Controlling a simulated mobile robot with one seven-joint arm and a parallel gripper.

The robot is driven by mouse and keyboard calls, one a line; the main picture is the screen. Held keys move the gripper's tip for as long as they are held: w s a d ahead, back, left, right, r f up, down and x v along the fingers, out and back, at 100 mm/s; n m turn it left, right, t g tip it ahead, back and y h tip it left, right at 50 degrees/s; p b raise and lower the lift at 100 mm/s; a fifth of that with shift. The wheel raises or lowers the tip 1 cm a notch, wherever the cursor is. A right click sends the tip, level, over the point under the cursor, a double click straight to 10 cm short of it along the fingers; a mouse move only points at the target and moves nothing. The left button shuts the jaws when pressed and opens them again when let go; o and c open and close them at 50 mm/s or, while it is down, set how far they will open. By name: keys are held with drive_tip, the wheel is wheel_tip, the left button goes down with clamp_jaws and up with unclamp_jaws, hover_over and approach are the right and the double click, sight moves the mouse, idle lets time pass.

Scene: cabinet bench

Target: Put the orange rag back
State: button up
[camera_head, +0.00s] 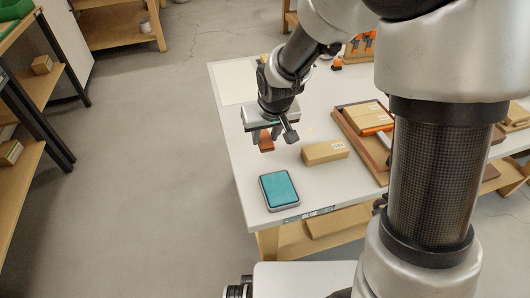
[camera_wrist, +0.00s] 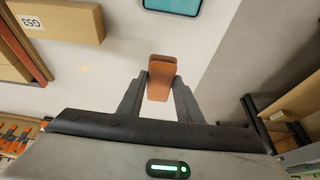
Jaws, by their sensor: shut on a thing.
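My gripper (camera_head: 264,133) is over the left part of the white table (camera_head: 236,130). It is shut on a small orange-brown piece, which I take to be the orange rag (camera_head: 266,144). In the wrist view the rag (camera_wrist: 161,68) sits between the two fingertips and sticks out past them. It appears to be held above the tabletop, but the exact height is hard to tell.
A teal-topped case (camera_head: 279,190) lies at the table's near edge. A wooden block (camera_head: 325,152) is right of my gripper. A brown tray (camera_head: 352,133) with boxes stands farther right. A pale sheet (camera_head: 236,82) lies at the far left corner. Orange items (camera_head: 361,42) stand at the back.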

sight(265, 158)
drive_tip(key=shift+f+b, duration=0.55)
drive_tip(key=shift+f, duration=1.9)
drive_tip(key=shift+f, duration=0.15)
drive_tip(key=o, duration=0.9)
drive_tip(key=shift+o, duration=0.2)
